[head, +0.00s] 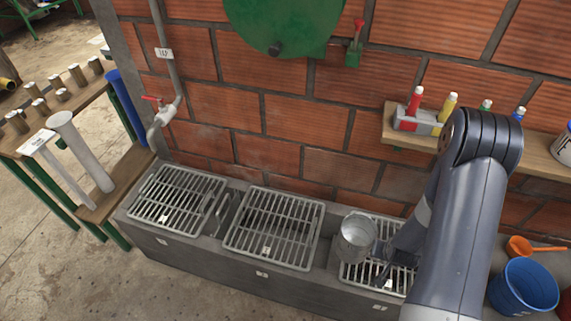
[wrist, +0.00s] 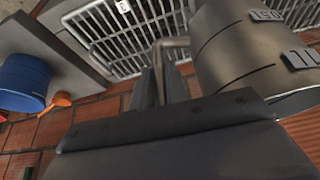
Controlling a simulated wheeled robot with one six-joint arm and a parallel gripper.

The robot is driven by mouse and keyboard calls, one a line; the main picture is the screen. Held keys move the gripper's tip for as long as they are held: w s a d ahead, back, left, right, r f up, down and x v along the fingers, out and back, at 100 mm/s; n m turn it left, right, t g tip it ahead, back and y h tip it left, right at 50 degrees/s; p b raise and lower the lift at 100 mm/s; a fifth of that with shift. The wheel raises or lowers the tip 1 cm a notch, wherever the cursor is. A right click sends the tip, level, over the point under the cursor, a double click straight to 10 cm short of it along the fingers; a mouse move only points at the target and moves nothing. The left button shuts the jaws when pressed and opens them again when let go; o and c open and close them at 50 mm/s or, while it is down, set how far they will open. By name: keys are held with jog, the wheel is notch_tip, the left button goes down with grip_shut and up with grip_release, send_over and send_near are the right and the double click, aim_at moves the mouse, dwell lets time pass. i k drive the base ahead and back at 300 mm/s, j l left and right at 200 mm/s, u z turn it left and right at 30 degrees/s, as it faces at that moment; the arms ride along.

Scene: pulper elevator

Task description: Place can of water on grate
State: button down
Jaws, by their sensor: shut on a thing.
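A grey metal can (head: 357,238) is at the left part of the right grate (head: 400,277), near the gap beside the middle grate. Its open top faces up; I cannot tell the water level. In the wrist view the can (wrist: 240,55) is at upper right, with its bent handle (wrist: 172,43) reaching to my gripper. My gripper (head: 382,255) is to the can's right, shut on that handle; its fingers (wrist: 160,85) show in the wrist view. I cannot tell whether the can touches the grate. The middle grate (head: 272,229) and left grate (head: 176,196) are bare.
A pipe with a red-handled tap (head: 164,110) hangs above the left grate. A wooden shelf (head: 390,125) with coloured bottles is on the brick wall. A blue bucket (head: 525,287) and an orange scoop (head: 520,246) are at right. Tables with metal cylinders stand at left.

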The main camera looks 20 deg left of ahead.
aim_at(181, 200)
jog(key=i+j, duration=0.1)
jog(key=j, duration=2.2)
jog(key=i+j, duration=0.15)
jog(key=j, duration=1)
jog(key=z, duration=0.05)
